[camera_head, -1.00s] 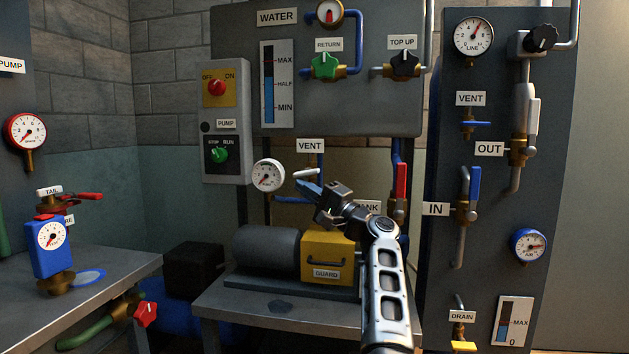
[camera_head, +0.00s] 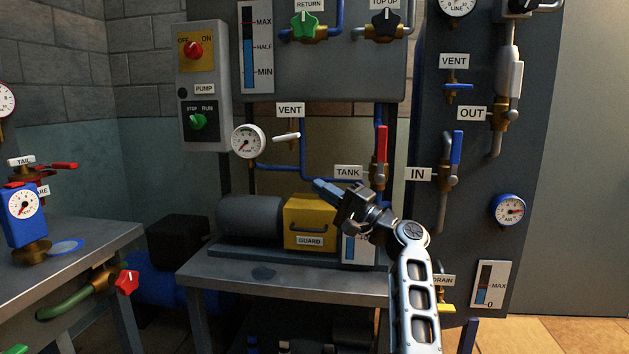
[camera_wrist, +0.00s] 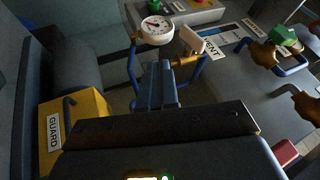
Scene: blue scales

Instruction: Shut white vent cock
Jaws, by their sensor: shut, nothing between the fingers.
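The white vent cock (camera_head: 286,138) is below a VENT label (camera_head: 290,110) on the rear pipework, right of a white gauge (camera_head: 249,141). Its white lever lies nearly level in the head view, its right end slightly higher. It also shows in the wrist view as a pale lever (camera_wrist: 191,39) beside brass fittings and a VENT label. My gripper (camera_head: 319,185) is shut and empty. In the head view its tips are below and right of the lever, apart from it. In the wrist view the shut fingers (camera_wrist: 157,72) point towards the gauge and pipes.
A yellow guard (camera_head: 310,218) and grey motor (camera_head: 250,218) sit on the bench below my gripper. A red lever (camera_head: 381,144) and the TANK label (camera_head: 348,172) are to the right. Another VENT valve, with a blue lever (camera_head: 458,87), is on the right panel.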

